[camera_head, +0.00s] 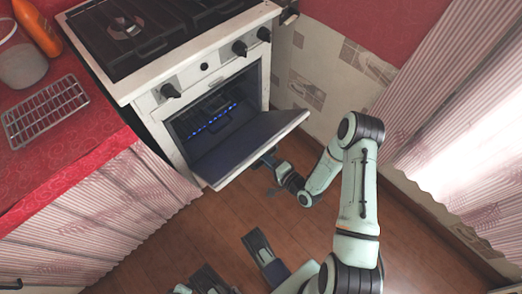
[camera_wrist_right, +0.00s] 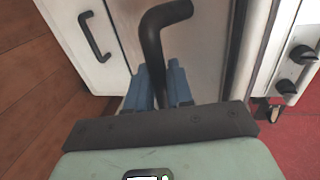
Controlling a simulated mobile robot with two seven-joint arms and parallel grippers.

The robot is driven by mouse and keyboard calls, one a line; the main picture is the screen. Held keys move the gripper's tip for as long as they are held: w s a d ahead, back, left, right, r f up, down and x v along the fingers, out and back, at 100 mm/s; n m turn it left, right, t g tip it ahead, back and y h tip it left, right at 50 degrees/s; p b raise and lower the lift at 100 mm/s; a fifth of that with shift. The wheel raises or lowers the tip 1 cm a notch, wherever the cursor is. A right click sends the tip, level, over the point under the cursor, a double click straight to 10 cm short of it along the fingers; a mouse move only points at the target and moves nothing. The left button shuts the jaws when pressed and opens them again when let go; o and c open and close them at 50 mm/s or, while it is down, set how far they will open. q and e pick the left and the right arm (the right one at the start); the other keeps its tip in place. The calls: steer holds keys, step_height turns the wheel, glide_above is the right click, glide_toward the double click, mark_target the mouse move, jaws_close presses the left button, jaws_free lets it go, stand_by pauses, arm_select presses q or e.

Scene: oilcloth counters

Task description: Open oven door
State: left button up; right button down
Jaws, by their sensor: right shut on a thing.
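The white oven (camera_head: 150,98) stands at the upper left of the head view. Its door (camera_head: 250,146) is tilted partly open, hinged along its lower edge, and shows the dark cavity with a row of blue lights. My right gripper (camera_head: 268,160) is at the outer face of the door. In the right wrist view, the blue fingers of my right gripper (camera_wrist_right: 158,85) are shut around the dark door handle (camera_wrist_right: 166,16), which rises bent from between them. The handle is hidden behind the door in the head view.
A red counter (camera_head: 70,135) with a wire rack (camera_head: 45,110), a pot (camera_head: 22,65) and an orange bottle (camera_head: 38,28) is left of the oven. A pink striped curtain (camera_head: 440,95) hangs at right. Wooden floor (camera_head: 170,235) lies open before the oven.

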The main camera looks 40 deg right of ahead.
arm_select(q)
steer(key=shift+s+f, duration=0.3)
steer(key=shift+s, duration=0.1)
arm_select(e)
steer(key=shift+s+a+f, duration=0.1)
steer(key=shift+f, duration=0.6)
steer(key=c, duration=1.3)
jaws_free()
steer(key=shift+o, duration=1)
steer(key=shift+w, duration=0.25)
arm_select(q)
steer(key=shift+w, duration=0.2)
arm_select(e)
steer(key=shift+s, duration=0.1)
